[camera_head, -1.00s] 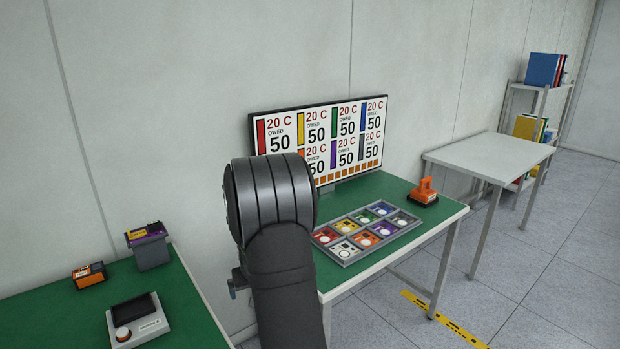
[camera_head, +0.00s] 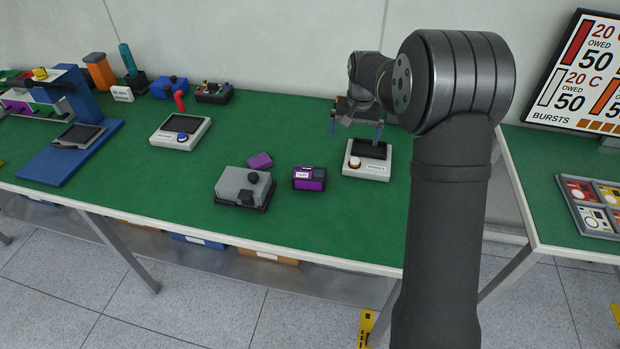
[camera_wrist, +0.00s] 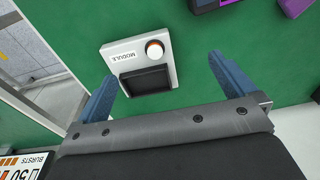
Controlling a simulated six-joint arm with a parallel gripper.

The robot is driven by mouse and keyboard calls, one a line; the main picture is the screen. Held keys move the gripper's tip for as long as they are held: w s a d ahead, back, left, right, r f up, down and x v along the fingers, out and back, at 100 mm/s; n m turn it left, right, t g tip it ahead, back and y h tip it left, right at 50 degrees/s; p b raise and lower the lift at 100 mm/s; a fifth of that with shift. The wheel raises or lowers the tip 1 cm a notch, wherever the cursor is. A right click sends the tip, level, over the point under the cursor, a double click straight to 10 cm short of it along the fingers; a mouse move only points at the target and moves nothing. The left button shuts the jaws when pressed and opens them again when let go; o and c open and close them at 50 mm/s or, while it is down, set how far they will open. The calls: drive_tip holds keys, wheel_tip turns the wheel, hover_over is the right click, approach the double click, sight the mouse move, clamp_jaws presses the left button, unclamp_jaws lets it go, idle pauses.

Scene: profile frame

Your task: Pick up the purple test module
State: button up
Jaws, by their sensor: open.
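A black and purple module (camera_head: 309,178) with a white label lies on the green table, left of a light grey device. A dark purple edge at the top of the wrist view (camera_wrist: 229,3) appears to be part of it, mostly cut off. A smaller plain purple block (camera_head: 260,160) lies further left and shows at the wrist view's top right corner (camera_wrist: 294,7). My gripper (camera_head: 355,128) is open and empty, blue fingers pointing down over the grey device's back part. In the wrist view my gripper (camera_wrist: 162,72) has the device between and beyond its fingers.
A grey box with a black knob (camera_head: 243,187) stands left of the black and purple module. Another device with a blue button (camera_head: 180,132) is further left. Bare green table (camera_head: 300,225) lies in front.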

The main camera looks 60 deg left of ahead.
drive_tip(key=s+a+r+h, duration=0.1)
drive_tip(key=s+a+r, duration=0.15)
drive_tip(key=s, duration=0.25)
drive_tip(key=s+a+r, duration=0.1)
drive_tip(key=s+a, duration=0.2)
drive_tip(key=s, duration=0.3)
hover_over(309, 173)
drive_tip(key=shift+n, duration=0.4)
drive_tip(key=f, duration=1.1)
drive_tip(key=shift+w+a+f, duration=0.1)
drive_tip(key=shift+w+f, duration=0.2)
drive_tip(key=shift+f, duration=0.1)
drive_tip(key=shift+s+f, duration=0.2)
drive_tip(key=shift+f, duration=2.5)
drive_tip(key=c, duration=0.8)
